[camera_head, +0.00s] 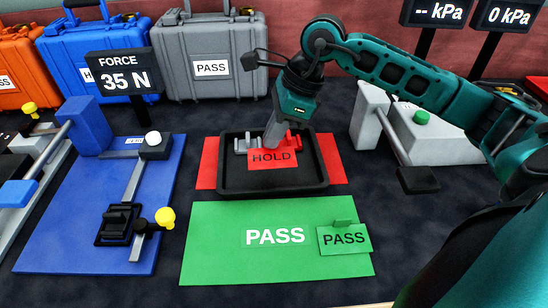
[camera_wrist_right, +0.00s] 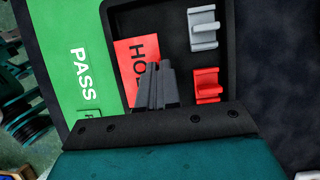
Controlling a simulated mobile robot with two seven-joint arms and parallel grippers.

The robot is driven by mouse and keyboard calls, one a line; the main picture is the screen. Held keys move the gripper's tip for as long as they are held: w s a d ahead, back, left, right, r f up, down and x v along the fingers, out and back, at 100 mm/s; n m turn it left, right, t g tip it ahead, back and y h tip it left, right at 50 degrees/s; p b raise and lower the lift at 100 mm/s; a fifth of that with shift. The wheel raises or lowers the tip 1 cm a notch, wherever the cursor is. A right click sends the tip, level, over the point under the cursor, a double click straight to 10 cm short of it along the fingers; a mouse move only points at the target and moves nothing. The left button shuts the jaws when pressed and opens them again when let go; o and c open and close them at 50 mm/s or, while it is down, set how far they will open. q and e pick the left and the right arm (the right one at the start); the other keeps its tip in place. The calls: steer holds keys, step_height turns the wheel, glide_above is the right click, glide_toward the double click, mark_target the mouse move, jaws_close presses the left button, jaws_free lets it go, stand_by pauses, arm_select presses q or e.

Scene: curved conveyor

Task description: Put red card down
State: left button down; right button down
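The red card (camera_head: 272,160) reads HOLD and is over the black tray (camera_head: 322,178), at its inner area; I cannot tell whether it touches the tray floor. It also shows in the right wrist view (camera_wrist_right: 128,62), just beyond my fingers. My right gripper (camera_head: 274,138) points down at the card's far edge, its fingers close together (camera_wrist_right: 157,88). It appears shut on the card's edge or tab, which the fingers hide. A green card (camera_head: 344,239) reading PASS lies on the green PASS mat (camera_head: 225,258). My left gripper is not in view.
The tray sits on a red mat (camera_head: 208,165) and holds a grey clip (camera_wrist_right: 203,30) and a red clip (camera_wrist_right: 205,84). A blue fixture (camera_head: 60,225) stands left, a grey fixture (camera_head: 435,140) right. Cases (camera_head: 205,50) line the back. The green mat's left part is clear.

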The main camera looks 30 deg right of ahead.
mark_target(278, 147)
step_height(278, 147, down, 5)
steer(key=shift+r+b, duration=0.1)
steer(key=shift+b, duration=0.35)
steer(key=shift+f, duration=0.35)
steer(key=shift+f, duration=0.2)
steer(key=c, duration=1.4)
jaws_free()
steer(key=shift+r, duration=0.1)
steer(key=shift+o, duration=0.2)
